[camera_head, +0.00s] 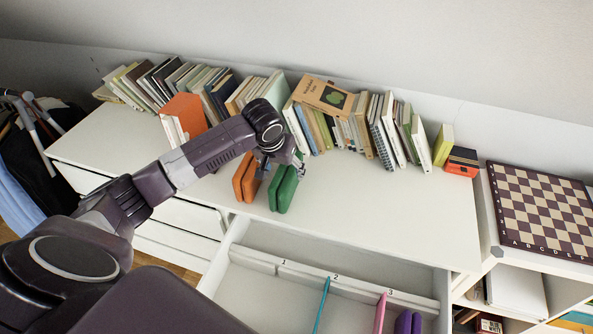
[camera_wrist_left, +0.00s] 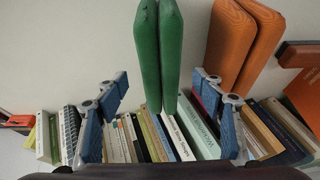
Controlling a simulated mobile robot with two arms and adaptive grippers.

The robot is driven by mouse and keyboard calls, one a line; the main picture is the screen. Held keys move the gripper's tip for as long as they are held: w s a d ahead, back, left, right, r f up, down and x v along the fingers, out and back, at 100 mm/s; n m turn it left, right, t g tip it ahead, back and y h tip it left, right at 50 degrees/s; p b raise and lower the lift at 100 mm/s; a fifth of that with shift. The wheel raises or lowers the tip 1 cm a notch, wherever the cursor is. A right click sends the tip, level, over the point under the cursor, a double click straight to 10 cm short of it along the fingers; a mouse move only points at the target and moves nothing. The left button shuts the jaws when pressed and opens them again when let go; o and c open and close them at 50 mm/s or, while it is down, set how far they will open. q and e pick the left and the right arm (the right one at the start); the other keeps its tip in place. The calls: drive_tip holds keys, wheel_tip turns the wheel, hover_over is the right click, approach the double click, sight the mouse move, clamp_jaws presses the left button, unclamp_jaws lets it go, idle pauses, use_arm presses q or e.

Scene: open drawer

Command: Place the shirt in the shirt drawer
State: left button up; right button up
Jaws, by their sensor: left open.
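A green folded item (camera_head: 284,188), which looks like a folded shirt, stands upright on the white dresser top; it also shows in the left wrist view (camera_wrist_left: 158,50). An orange folded item (camera_head: 245,178) stands to its left. My left gripper (camera_head: 282,164) is open above and close to the green item. In the wrist view the green item lies between the two blue-padded fingers (camera_wrist_left: 161,82), with nothing visibly gripped. The open drawer (camera_head: 240,295) below has sections marked 1, 2 and 3. It holds thin teal (camera_head: 321,305) and pink (camera_head: 380,313) pieces and a purple folded item (camera_head: 408,322).
A row of books (camera_head: 330,120) lines the back of the dresser top (camera_head: 380,215). A chessboard (camera_head: 540,208) lies on a shelf unit at the right. Clothes (camera_head: 40,160) hang at the far left. The dresser top right of the green item is clear.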

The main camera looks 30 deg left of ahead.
sight(285, 172)
use_arm(q)
drive_tip(key=shift+w+f, duration=0.15)
drive_tip(key=shift+w, duration=0.35)
drive_tip(key=shift+w+f, duration=0.2)
drive_tip(key=shift+f, duration=0.05)
drive_tip(key=shift+a+f, duration=0.1)
drive_tip(key=shift+f, duration=0.25)
drive_tip(key=shift+p+x, duration=0.55)
drive_tip(key=shift+x, duration=0.55)
drive_tip(key=x, duration=0.2)
drive_tip(key=shift+w+f, duration=0.1)
drive_tip(key=shift+f, duration=0.15)
drive_tip(key=shift+w+a+f, duration=0.1)
drive_tip(key=shift+w+f, duration=0.05)
drive_tip(key=shift+f, duration=0.35)
drive_tip(key=c, duration=1.5)
use_arm(e)
drive_tip(key=shift+d+r, duration=0.1)
drive_tip(key=shift+r, duration=0.65)
